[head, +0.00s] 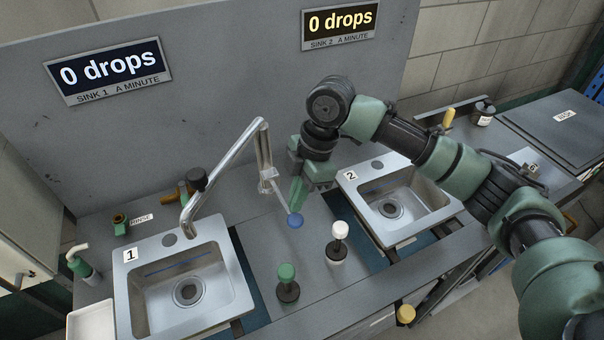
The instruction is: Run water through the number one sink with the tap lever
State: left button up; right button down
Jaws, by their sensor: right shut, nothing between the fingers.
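The number one sink (127,290) is a steel basin at the lower left, with a drain in its floor. A chrome tap (262,150) rises between the two sinks, and its spout (215,190) reaches left to the back part of sink one. No water shows at its mouth. The tap lever is a thin rod ending in a blue knob (295,221). My right gripper (298,203) is shut and empty, pointing down just behind the blue knob; I cannot tell whether it touches the lever. My left gripper is out of view.
The number two sink (440,205) lies right, partly behind my arm. A green knob (287,278) and a white knob (340,231) stand on the counter in front. The sink one sign (108,71) and sink two sign (339,24) both read 0 drops.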

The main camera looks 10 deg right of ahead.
aim_at(302, 222)
jog(key=shift+d+f, duration=0.1)
jog(key=shift+f, duration=1.25)
jog(key=shift+f, duration=0.15)
jog(key=f+t, duration=0.1)
jog(key=s+f+t, duration=0.1)
jog(key=f, duration=0.1)
jog(key=shift+s+d+f, duration=0.1)
jog(key=shift+s+f, duration=0.1)
jog(key=shift+f, duration=0.4)
jog(key=shift+w+f, duration=0.1)
jog(key=shift+f, duration=0.15)
jog(key=shift+r, duration=0.1)
dwell(2.2)
